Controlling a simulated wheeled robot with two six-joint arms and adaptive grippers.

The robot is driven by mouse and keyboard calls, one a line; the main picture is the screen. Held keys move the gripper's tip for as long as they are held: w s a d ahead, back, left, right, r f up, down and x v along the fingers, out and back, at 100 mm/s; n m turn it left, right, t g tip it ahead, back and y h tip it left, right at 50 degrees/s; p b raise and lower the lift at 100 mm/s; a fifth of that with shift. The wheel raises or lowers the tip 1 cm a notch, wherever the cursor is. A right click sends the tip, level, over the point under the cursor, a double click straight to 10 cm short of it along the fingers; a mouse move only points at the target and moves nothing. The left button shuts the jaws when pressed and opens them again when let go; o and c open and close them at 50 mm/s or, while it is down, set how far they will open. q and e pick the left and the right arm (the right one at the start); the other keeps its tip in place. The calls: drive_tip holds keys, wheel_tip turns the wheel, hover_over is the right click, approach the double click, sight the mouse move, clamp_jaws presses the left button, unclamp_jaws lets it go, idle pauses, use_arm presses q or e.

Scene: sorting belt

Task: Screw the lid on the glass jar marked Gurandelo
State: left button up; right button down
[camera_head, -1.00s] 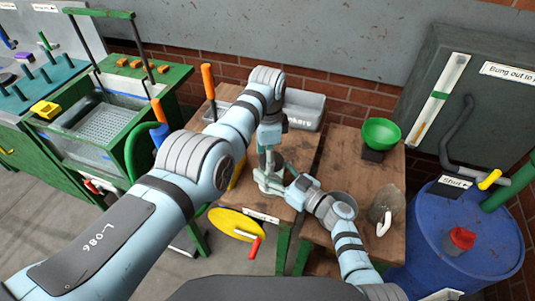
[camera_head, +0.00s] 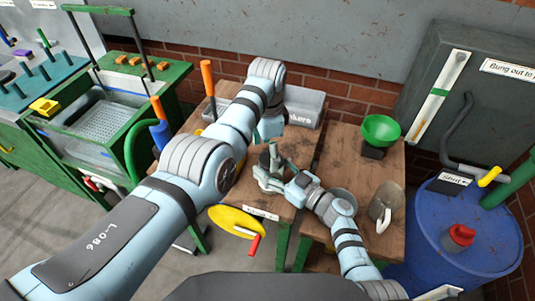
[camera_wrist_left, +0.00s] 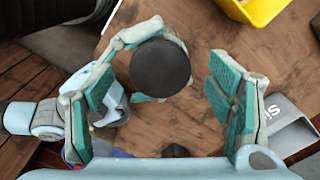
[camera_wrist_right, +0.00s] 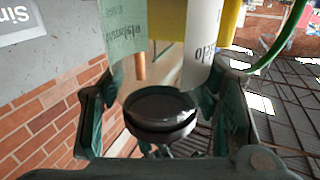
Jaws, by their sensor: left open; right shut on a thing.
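A dark round lid (camera_wrist_left: 160,67) shows from above in the left wrist view, on top of the glass jar. In the right wrist view the lid (camera_wrist_right: 160,108) shows at the jar's end, with an upside-down, partly visible label (camera_wrist_right: 205,48) beyond it. Whether the lid is tight I cannot tell. My right gripper (camera_head: 274,178) is shut on the jar, with its fingers beneath the lid. My left gripper (camera_head: 270,130) is open above the lid, its fingers (camera_wrist_left: 158,92) apart on both sides and not touching it.
A grey bin (camera_head: 304,103) stands at the back of the wooden bench. A green bowl (camera_head: 381,130) is on the bench at the right. A yellow disc with a red handle (camera_head: 236,222) is at the bench front. A blue drum (camera_head: 435,245) stands far right.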

use_arm(q)
drive_tip(key=shift+r, duration=1.35)
drive_tip(key=o, duration=0.6)
drive_tip(key=shift+c, duration=0.2)
use_arm(e)
drive_tip(key=shift+c, duration=2.3)
unclamp_jaws()
use_arm(q)
wheel_tip(320, 180, up, 12)
use_arm(e)
drive_tip(key=v, duration=1.2)
